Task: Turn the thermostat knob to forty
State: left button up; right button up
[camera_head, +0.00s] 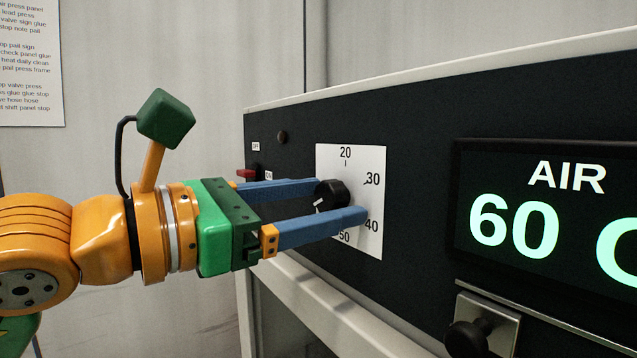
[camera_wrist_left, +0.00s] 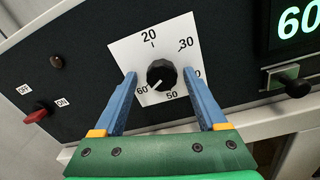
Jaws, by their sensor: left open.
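The thermostat knob (camera_head: 331,193) is black and round, on a white dial plate (camera_head: 371,165) marked 20, 30, 40 and 50. It also shows in the left wrist view (camera_wrist_left: 162,73), where its white pointer line points to the lower left, at 60. My left gripper (camera_head: 342,199) is open, with its blue fingers on either side of the knob. In the left wrist view (camera_wrist_left: 160,75) there is a gap between each finger and the knob. The right finger covers part of the 40 there. My right gripper is not in view.
A display (camera_head: 545,215) right of the dial reads AIR 60. Below it is a black knob on a metal plate (camera_head: 482,325). A red switch (camera_head: 247,174) with small labels sits left of the dial, below a small brown round part (camera_head: 282,137).

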pick_arm(q)
jog(key=shift+s, duration=0.35)
jog(key=shift+s+a+r, duration=0.1)
jog(key=shift+s, duration=0.05)
jog(key=shift+c, duration=0.9)
jog(key=shift+a, duration=0.1)
grip_shut()
